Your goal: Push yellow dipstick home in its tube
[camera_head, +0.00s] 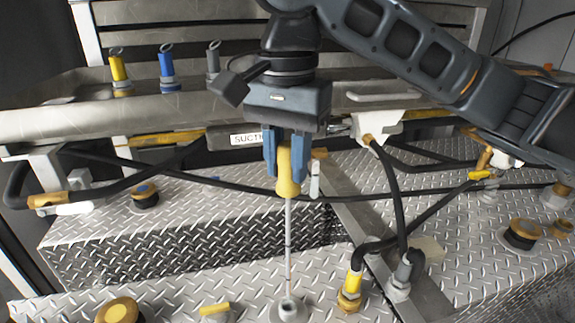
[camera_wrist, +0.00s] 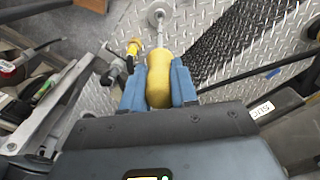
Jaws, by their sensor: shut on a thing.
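My gripper (camera_head: 284,165) is shut on the yellow handle of the dipstick (camera_head: 289,183), with one blue finger on each side. The handle also shows between the fingers in the wrist view (camera_wrist: 158,82). The dipstick's thin rod hangs almost straight down from the handle. Its lower end meets the grey tube (camera_head: 289,309) at the bottom of the head view; how far it is inside I cannot tell. A long stretch of rod shows between handle and tube. In the wrist view the tube mouth (camera_wrist: 157,15) is near the top edge, in line with the rod.
A yellow-collared hose fitting (camera_head: 351,285) and a grey one (camera_head: 401,275) stand right of the tube. A low yellow-topped fitting (camera_head: 214,310) and a yellow cap (camera_head: 118,311) are to its left. Black hoses cross behind. Yellow, blue and grey nozzles (camera_head: 167,70) stand on the rear rail.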

